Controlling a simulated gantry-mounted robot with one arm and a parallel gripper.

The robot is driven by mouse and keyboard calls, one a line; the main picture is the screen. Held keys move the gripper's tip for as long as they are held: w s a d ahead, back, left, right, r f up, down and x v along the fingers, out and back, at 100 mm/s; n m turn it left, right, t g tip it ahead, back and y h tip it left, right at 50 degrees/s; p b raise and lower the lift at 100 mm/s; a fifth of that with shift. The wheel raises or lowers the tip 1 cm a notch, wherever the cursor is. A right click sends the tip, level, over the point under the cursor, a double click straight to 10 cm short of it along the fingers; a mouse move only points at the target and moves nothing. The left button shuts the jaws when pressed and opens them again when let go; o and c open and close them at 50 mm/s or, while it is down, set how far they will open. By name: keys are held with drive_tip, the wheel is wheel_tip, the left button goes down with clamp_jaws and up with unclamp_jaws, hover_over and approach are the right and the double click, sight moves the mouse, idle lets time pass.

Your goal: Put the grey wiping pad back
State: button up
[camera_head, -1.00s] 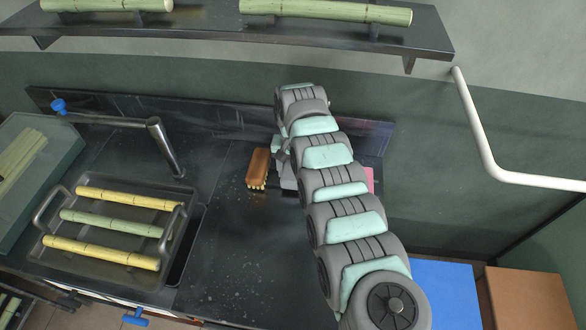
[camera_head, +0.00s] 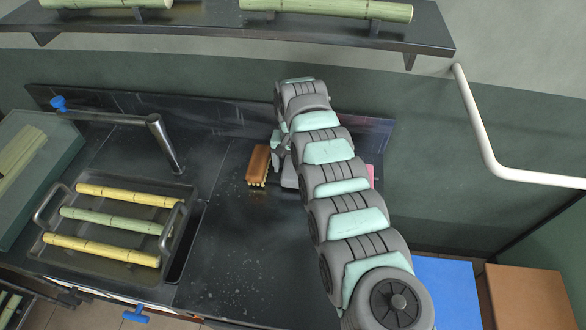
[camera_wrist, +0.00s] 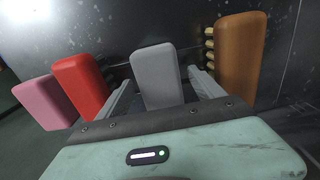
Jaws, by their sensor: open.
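The grey wiping pad (camera_wrist: 158,80) stands between the two spread fingers of my gripper (camera_wrist: 162,85) in the wrist view. Dark gaps show on both sides of it, so the fingers look apart from the pad. In the head view, the grey pad (camera_head: 290,177) shows only partly beside my arm, at the back of the dark counter. My gripper is low over the counter there, mostly hidden by my arm.
A brown brush (camera_wrist: 241,62) stands close right of my gripper; a red block (camera_wrist: 80,84) and a pink block (camera_wrist: 47,102) stand to its left. In the head view, a tray (camera_head: 110,262) of cane and a tap (camera_head: 163,145) are left. Open counter (camera_head: 240,250) lies in front.

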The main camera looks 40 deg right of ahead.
sight(293, 168)
wheel_tip(293, 168, up, 5)
drive_tip(key=shift+d+r+p, duration=0.1)
drive_tip(key=shift+p, duration=0.45)
drive_tip(key=shift+r, duration=0.1)
drive_tip(key=shift+r, duration=0.1)
